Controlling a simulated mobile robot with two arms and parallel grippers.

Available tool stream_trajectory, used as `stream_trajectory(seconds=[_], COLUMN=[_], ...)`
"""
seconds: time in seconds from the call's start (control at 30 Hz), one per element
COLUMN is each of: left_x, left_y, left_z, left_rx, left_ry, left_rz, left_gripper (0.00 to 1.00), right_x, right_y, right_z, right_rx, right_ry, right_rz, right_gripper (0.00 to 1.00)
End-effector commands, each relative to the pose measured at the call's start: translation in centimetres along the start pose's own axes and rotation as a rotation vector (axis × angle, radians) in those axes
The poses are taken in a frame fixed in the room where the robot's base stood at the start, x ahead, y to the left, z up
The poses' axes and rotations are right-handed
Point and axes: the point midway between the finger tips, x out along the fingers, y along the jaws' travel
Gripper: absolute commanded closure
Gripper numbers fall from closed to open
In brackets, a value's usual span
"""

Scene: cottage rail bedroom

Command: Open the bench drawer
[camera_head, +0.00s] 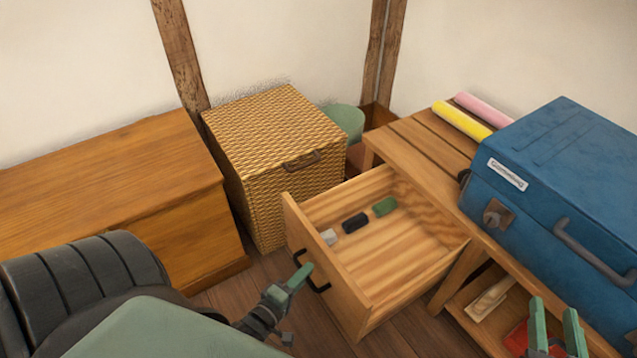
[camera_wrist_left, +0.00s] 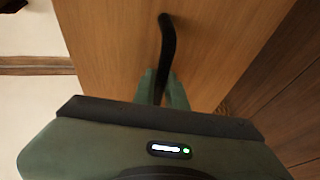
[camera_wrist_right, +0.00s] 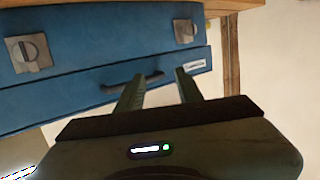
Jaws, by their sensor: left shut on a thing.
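The bench drawer (camera_head: 345,285) is pulled well out from the wooden bench (camera_head: 408,140), its inside showing. Three small blocks lie in it: a pale one (camera_head: 329,237), a dark one (camera_head: 355,222) and a green one (camera_head: 385,206). My left gripper (camera_head: 300,278) is shut on the black drawer handle (camera_head: 322,285) on the drawer front. The left wrist view shows the handle (camera_wrist_left: 167,45) running between its fingers (camera_wrist_left: 162,88). My right gripper (camera_head: 555,330) is open and empty in front of the blue case (camera_head: 560,190); it also shows in the right wrist view (camera_wrist_right: 158,88).
A woven basket box (camera_head: 270,150) stands just left of the drawer, with a wooden chest (camera_head: 110,180) further left. Yellow (camera_head: 462,120) and pink (camera_head: 484,109) rolls lie on the bench. A red item (camera_head: 520,338) sits on the lower shelf.

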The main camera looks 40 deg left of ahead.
Motion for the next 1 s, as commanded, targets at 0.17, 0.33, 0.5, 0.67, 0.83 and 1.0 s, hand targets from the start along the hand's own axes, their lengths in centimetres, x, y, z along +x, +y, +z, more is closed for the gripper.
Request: stream_trajectory(seconds=[0.17, 0.33, 0.5, 0.67, 0.83, 1.0], left_x=[-1.0, -1.3, -1.4, -1.4, -1.3, -1.4], left_y=[-0.3, -0.4, -0.5, -0.5, -0.4, -0.3], left_z=[-0.4, -0.5, -0.6, -0.6, -0.5, -0.5], left_rx=[0.000, 0.000, 0.001, 0.001, 0.000, 0.000], left_ry=[-0.001, 0.000, 0.000, 0.001, 0.000, 0.000], left_rz=[-0.002, -0.002, -0.003, -0.005, -0.002, -0.001], left_gripper=[1.00, 1.00, 1.00, 0.66, 0.66, 0.66], right_x=[-0.2, -0.3, -0.2, -0.2, -0.2, -0.3], right_y=[0.2, 0.2, 0.2, 0.2, 0.2, 0.2], right_z=[1.2, 1.5, 1.4, 1.4, 1.4, 1.4], right_rx=[-0.001, -0.001, -0.001, -0.001, -0.001, -0.001], right_ry=[-0.062, -0.075, -0.074, -0.074, -0.073, -0.074], right_rz=[0.004, 0.004, 0.004, 0.005, 0.005, 0.005], right_gripper=[0.64, 0.64, 0.64, 0.64, 0.64, 0.64])
